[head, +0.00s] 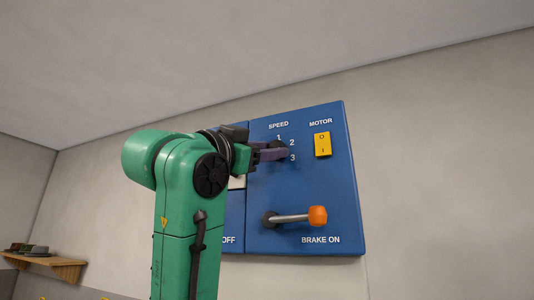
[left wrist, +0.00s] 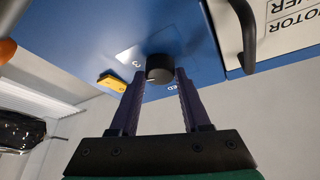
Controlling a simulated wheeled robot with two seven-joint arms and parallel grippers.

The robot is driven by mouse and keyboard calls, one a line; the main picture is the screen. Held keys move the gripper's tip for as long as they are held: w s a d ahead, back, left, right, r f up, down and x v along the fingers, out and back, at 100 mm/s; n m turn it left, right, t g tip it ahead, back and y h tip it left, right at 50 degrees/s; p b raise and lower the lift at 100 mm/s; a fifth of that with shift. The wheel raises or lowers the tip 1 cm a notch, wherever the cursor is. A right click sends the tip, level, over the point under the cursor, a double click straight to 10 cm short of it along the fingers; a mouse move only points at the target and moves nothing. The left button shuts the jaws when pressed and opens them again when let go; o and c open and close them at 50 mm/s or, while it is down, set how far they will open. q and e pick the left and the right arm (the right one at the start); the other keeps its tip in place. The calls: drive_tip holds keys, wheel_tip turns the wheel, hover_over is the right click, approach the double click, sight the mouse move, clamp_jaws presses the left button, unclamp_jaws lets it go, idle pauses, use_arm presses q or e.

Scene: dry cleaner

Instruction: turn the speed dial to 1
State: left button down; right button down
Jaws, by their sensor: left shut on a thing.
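The speed dial (left wrist: 159,68) is a round black knob on the blue control panel (head: 335,185), under the word SPEED. The numbers 1, 2 and 3 curve around its upper right in the head view. My left gripper (head: 282,152) reaches the dial from the left, and its dark purple fingers cover much of it there. In the left wrist view the two fingers (left wrist: 161,80) are shut on the dial, one on each side. I cannot tell which number the dial points to. My right gripper is not in view.
A yellow motor rocker switch (head: 322,144) sits right of the dial. Below, a brake lever with an orange knob (head: 318,215) sticks out above BRAKE ON. A black handle (left wrist: 246,40) shows in the left wrist view. A wooden shelf (head: 45,264) is at far left.

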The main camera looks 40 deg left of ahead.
use_arm(q)
drive_tip(key=n+g+y, duration=0.2)
drive_tip(key=n+y, duration=0.2)
drive_tip(key=n, duration=0.5)
drive_tip(key=d+n+g+y+p, duration=0.1)
drive_tip(key=n+y, duration=0.3)
drive_tip(key=n, duration=0.5)
drive_tip(key=n+g+y+p, duration=0.1)
drive_tip(key=n+g+y, duration=0.3)
drive_tip(key=n, duration=0.6)
drive_tip(key=shift+w+d+r, duration=0.25)
drive_tip(key=shift+w+d, duration=0.1)
drive_tip(key=shift+d, duration=0.05)
drive_tip(key=shift+n+g, duration=0.6)
drive_tip(key=shift+n, duration=0.3)
drive_tip(key=shift+r, duration=0.15)
